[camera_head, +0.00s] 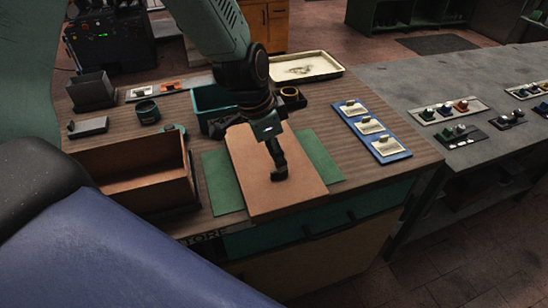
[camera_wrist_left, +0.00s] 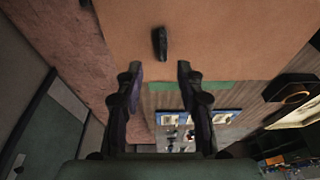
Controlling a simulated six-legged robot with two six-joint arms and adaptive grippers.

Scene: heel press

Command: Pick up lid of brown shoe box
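The brown lid (camera_head: 262,180) is a flat tan panel lying over a green mat (camera_head: 222,182) on the wooden bench. I cannot tell how much box is under it. In the left wrist view the lid (camera_wrist_left: 225,35) fills the upper middle, with a small dark knob (camera_wrist_left: 160,43) on it. My left gripper (camera_head: 279,170) reaches down over the lid in the head view. In the left wrist view the gripper (camera_wrist_left: 160,72) has its two fingers apart with nothing between them; the knob shows just beyond the tips. My right gripper is not in view.
An open brown box (camera_head: 135,178) stands left of the lid. A teal bin (camera_head: 205,98) and a dark cup (camera_head: 147,111) sit behind. A blue tray (camera_head: 393,151) with several pieces lies to the right, and a cream tray (camera_head: 318,65) at the back.

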